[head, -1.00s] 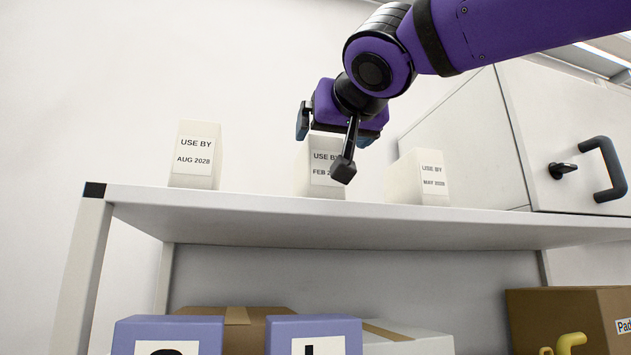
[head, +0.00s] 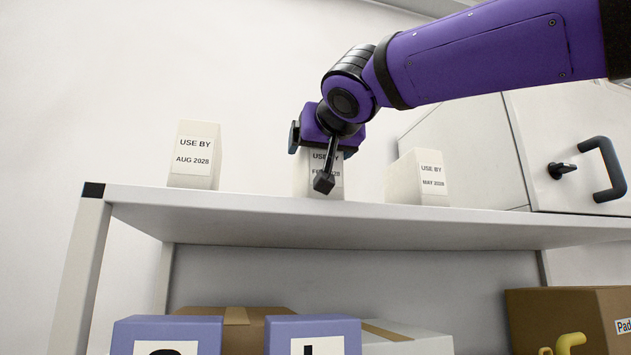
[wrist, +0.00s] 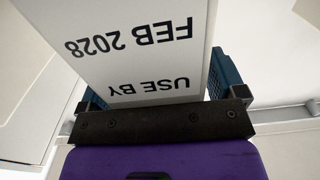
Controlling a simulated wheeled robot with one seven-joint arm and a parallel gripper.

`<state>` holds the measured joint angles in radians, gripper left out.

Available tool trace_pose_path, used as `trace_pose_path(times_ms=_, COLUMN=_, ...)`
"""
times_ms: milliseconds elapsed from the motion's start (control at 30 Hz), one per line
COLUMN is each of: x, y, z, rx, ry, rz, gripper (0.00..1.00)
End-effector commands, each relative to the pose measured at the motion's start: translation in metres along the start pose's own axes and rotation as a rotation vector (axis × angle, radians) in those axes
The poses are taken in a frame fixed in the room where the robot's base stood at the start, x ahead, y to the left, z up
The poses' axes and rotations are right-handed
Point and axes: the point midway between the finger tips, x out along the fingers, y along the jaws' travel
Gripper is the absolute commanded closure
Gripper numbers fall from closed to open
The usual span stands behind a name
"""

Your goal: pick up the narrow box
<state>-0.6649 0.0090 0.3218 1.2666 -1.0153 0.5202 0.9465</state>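Three pale boxes with "USE BY" labels stand upright on the shelf top (head: 300,216). The AUG 2028 box (head: 195,155) is at left, the FEB 2028 box (head: 303,175) in the middle, and the MAY 2028 box (head: 418,178) at right. My gripper (head: 323,146) is at the top of the FEB 2028 box and partly hides it. In the wrist view, the FEB 2028 box (wrist: 150,45) lies between the two blue fingers of my gripper (wrist: 160,88). The fingers are spread, with a narrow gap at the right one; contact on the left is unclear.
A white cabinet (head: 545,120) with a dark handle (head: 603,165) stands at right on the shelf. Purple boxes (head: 313,335) and cardboard boxes (head: 555,320) are below. The shelf top is clear between the labelled boxes.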

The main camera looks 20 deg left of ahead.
Motion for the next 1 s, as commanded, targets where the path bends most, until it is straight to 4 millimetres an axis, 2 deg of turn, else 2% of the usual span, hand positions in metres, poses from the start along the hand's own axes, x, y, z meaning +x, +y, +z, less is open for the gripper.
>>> trace_pose_path(times_ms=33, x=0.0, y=0.0, z=0.0, rx=0.0, ry=0.0, rz=0.0, gripper=0.23)
trace_pose_path(times_ms=200, x=0.0, y=0.0, z=0.0, rx=0.0, ry=0.0, rz=0.0, gripper=0.62)
trace_pose_path(times_ms=300, x=0.0, y=0.0, z=0.0, rx=0.0, ry=0.001, rz=0.0, gripper=0.81)
trace_pose_path(times_ms=667, x=0.0, y=0.0, z=-0.004, rx=-0.001, ry=0.002, rz=0.0, gripper=0.81)
trace_pose_path(times_ms=1000, x=0.0, y=0.0, z=-0.028, rx=0.001, ry=0.002, rz=0.0, gripper=0.81)
